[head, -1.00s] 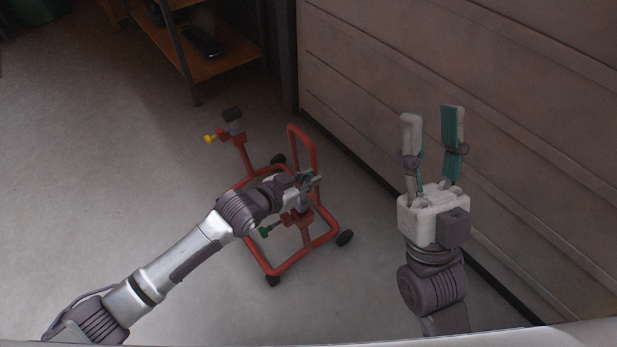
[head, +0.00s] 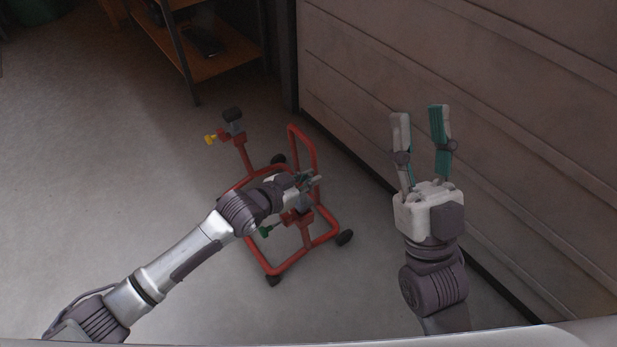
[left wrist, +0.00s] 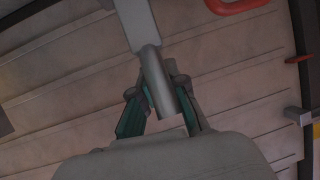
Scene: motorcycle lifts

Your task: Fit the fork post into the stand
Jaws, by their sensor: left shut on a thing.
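The red tubular stand (head: 305,254) stands on black wheels on the floor in the middle of the head view. My left gripper (head: 308,180) is over its right part, above the clamp with the green knob (head: 265,231). In the left wrist view my left gripper (left wrist: 160,108) is shut on the grey fork post (left wrist: 157,78), a round rod joined to a flat grey bar. In the head view the gripper mostly hides the post, so I cannot tell whether its end is in the socket. My right gripper (head: 420,114) is open and empty, right of the stand.
The stand's other clamp has a yellow knob (head: 210,139) and a post with a black top (head: 233,115). A brown panelled wall (head: 470,110) runs close along the right. A shelf unit (head: 205,45) stands at the back. The floor on the left is clear.

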